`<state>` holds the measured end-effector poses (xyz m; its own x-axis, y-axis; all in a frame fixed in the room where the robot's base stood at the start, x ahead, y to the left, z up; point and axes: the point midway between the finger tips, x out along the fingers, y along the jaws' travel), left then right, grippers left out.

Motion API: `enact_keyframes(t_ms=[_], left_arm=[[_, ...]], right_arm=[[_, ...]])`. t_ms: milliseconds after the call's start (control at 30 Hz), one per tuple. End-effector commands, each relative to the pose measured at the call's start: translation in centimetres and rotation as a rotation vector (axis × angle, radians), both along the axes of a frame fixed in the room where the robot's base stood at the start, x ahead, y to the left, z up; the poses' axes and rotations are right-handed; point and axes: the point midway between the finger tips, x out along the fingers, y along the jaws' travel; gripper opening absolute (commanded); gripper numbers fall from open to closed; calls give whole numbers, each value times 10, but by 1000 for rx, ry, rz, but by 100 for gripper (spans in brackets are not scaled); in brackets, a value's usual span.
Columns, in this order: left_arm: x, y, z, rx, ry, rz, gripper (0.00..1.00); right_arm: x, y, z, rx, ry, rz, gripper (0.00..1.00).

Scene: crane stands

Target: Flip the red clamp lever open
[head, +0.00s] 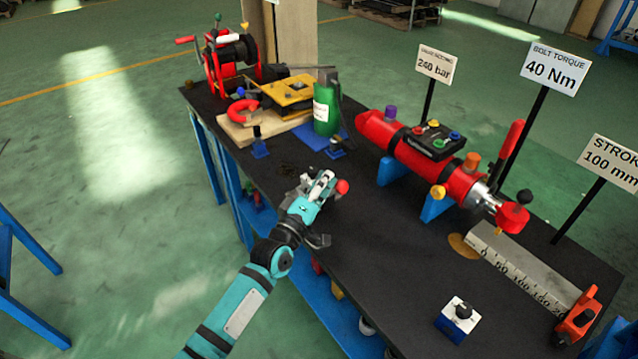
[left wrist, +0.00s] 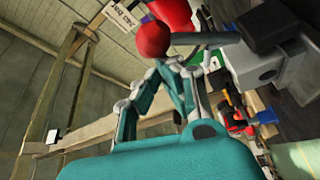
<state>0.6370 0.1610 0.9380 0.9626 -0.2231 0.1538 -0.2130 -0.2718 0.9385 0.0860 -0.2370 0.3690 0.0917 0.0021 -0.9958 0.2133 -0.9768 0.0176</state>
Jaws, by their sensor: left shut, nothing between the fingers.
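A red ball knob (head: 342,187) on the end of a grey lever shows at the tip of my left gripper (head: 322,188), over the black bench top. In the left wrist view the red ball (left wrist: 153,38) is large, and its grey bar (left wrist: 200,38) runs right to a grey block (left wrist: 262,68). My left gripper (left wrist: 172,68) is shut and empty, with its fingertips just below the ball and bar. I cannot tell whether they touch. The gripper hides most of the clamp's base in the head view. My right gripper is not in view.
A red cylinder (head: 440,170) on blue cradles lies behind to the right. A green bottle (head: 326,105) and a red winch (head: 232,55) stand at the back left. A steel scale (head: 520,265) and a blue-white block (head: 457,319) are at the right.

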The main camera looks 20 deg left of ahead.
Motion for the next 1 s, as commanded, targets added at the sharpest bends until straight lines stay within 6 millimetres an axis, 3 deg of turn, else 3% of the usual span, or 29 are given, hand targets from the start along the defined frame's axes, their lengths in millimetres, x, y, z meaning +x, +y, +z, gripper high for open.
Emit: enact_keyframes(t_ms=[100, 400, 1000], left_arm=[[-5, -6, -9, 79, -60, -1, 0], [-13, -17, -13, 223, -173, 0, 0], [-17, -21, -14, 290, -226, 1, 0]], right_arm=[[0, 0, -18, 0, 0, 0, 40], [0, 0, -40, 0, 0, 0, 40], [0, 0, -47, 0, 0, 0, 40]])
